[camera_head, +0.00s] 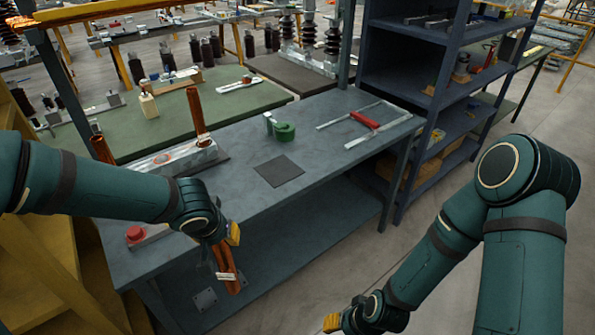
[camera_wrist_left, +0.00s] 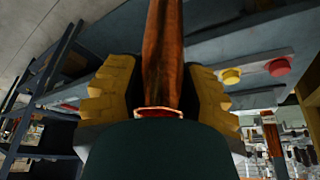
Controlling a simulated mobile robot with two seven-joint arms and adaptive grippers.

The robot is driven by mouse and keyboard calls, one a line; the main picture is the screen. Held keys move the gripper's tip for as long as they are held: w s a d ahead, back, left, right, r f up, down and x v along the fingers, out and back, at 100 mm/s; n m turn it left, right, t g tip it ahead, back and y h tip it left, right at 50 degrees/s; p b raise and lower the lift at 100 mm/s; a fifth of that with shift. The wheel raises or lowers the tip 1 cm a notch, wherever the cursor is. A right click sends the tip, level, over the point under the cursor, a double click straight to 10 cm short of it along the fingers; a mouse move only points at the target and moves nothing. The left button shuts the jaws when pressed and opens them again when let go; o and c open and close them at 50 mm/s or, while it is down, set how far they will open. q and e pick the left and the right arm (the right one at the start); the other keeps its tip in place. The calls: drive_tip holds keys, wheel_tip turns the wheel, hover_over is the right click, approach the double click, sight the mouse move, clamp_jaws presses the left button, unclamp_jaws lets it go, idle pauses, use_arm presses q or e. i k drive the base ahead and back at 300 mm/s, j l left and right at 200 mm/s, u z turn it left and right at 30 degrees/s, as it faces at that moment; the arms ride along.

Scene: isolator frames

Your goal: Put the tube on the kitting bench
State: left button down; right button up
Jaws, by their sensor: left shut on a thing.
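A copper-brown tube (camera_head: 232,276) hangs from my left gripper (camera_head: 222,240) in front of the near edge of the blue-grey bench (camera_head: 237,175). In the left wrist view the tube (camera_wrist_left: 163,45) stands between the two yellow fingers of the left gripper (camera_wrist_left: 160,92), which are shut on it. The bench carries a dark square mat (camera_head: 279,171) with nothing on it. My right gripper (camera_head: 340,321) is low at the bottom edge, away from the bench; only a yellow fingertip shows clearly and its opening cannot be told.
Another copper tube (camera_head: 196,111) stands upright by a metal fixture (camera_head: 185,157) on the bench. A green tape dispenser (camera_head: 283,131) and a red-handled frame (camera_head: 364,121) lie behind the mat. A red button (camera_head: 135,233) is at the left end. Blue shelves (camera_head: 440,90) stand at right.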

sight(279, 169)
drive_tip(key=z, duration=0.9)
drive_tip(key=i+j, duration=0.3)
drive_tip(key=j, duration=0.2)
